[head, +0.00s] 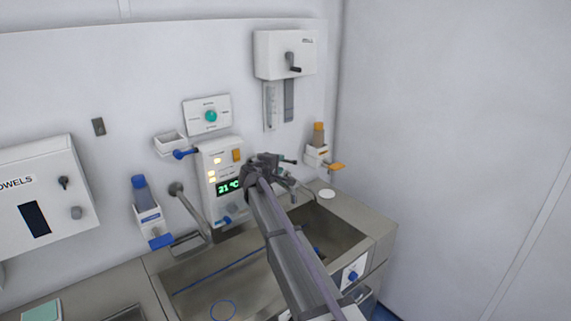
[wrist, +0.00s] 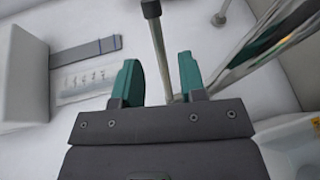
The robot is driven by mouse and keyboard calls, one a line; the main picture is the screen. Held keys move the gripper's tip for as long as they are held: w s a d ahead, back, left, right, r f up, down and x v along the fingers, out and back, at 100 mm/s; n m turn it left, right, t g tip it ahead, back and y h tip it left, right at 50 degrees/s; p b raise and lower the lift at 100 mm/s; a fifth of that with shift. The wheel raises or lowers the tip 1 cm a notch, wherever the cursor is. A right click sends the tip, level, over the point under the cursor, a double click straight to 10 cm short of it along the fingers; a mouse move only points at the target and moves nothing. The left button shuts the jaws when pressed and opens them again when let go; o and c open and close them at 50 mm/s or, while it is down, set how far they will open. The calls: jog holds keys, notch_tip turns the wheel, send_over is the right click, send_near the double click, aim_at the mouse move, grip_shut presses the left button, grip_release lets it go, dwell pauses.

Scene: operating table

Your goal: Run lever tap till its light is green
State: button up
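The lever tap is partly hidden behind my gripper; its spout (head: 297,188) shows at the right of the gripper in the head view. In the wrist view a thin grey lever rod (wrist: 158,45) with a dark end lies between my green fingers. A shiny chrome pipe (wrist: 265,45) is to its right. My gripper (wrist: 160,75) is open, with a finger on each side of the rod; whether either touches it I cannot tell. In the head view my gripper (head: 283,161) is beside the white control panel (head: 222,184). The panel has lit yellow-orange lights and a green 21 °C display (head: 230,187).
A steel sink (head: 335,235) lies below. Another tap (head: 188,205) stands at the left. Dispensers with blue (head: 140,190) and orange (head: 319,133) caps, a white wall box (head: 285,54) and a towel box (head: 35,195) are on the wall. The right wall is bare.

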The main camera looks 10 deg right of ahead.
aim_at(284, 161)
jog(key=x, duration=0.5)
jog(key=shift+s+b, duration=0.1)
jog(key=shift+b, duration=0.2)
grip_shut()
